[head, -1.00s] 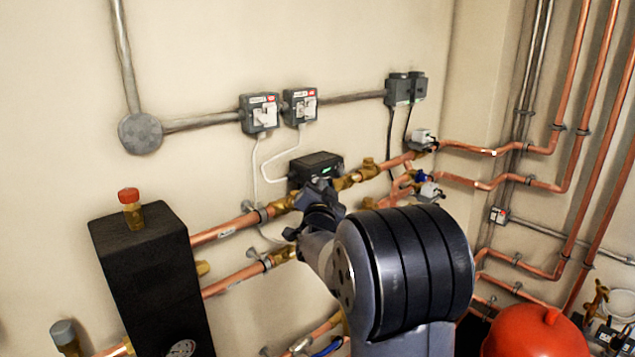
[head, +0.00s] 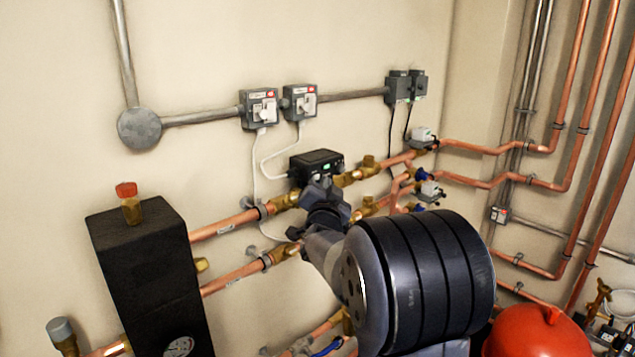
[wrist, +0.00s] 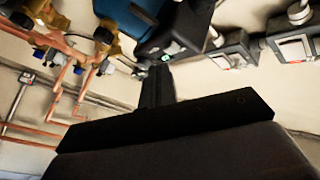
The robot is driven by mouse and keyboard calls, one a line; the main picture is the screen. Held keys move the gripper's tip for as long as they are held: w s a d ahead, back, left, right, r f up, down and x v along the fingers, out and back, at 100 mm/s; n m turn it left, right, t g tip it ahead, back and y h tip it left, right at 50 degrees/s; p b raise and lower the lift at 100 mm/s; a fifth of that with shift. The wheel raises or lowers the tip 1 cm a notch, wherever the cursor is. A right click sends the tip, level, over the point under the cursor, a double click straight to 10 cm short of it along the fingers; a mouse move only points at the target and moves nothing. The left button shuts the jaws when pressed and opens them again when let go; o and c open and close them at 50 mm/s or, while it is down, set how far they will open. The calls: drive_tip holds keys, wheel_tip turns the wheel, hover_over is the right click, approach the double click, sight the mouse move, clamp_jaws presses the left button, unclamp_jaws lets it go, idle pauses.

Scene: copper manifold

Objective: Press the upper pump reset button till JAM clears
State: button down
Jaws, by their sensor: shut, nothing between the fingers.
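The upper pump (head: 316,162) is a black box on the upper copper pipe, with a small lit green display on its front. The display's text is too small to read. My gripper (head: 324,184) is shut and empty, just below and in front of the pump, overlapping its lower edge in the head view. In the wrist view the pump (wrist: 178,32) with its green light (wrist: 167,57) lies just beyond my shut fingertips (wrist: 156,72). I cannot tell whether they touch it. The reset button cannot be made out.
Two grey switch boxes (head: 259,108) with white cables are on the wall above the pump. Brass valves and copper pipes (head: 225,229) run close around the gripper. A black box (head: 137,255) stands left, a red vessel (head: 535,332) lower right. The wall above is open.

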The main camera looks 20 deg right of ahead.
drive_tip(key=s+b, duration=0.1)
drive_tip(key=s+d+b, duration=0.1)
drive_tip(key=s, duration=0.1)
drive_tip(key=s+b, duration=0.1)
drive_tip(key=shift+s+d+b, duration=0.3)
drive_tip(key=shift+s+d, duration=0.05)
idle(0.8)
drive_tip(key=shift+s+d+p, duration=0.35)
drive_tip(key=shift+s, duration=0.55)
drive_tip(key=shift+s+d+p, duration=0.3)
drive_tip(key=shift+s, duration=0.6)
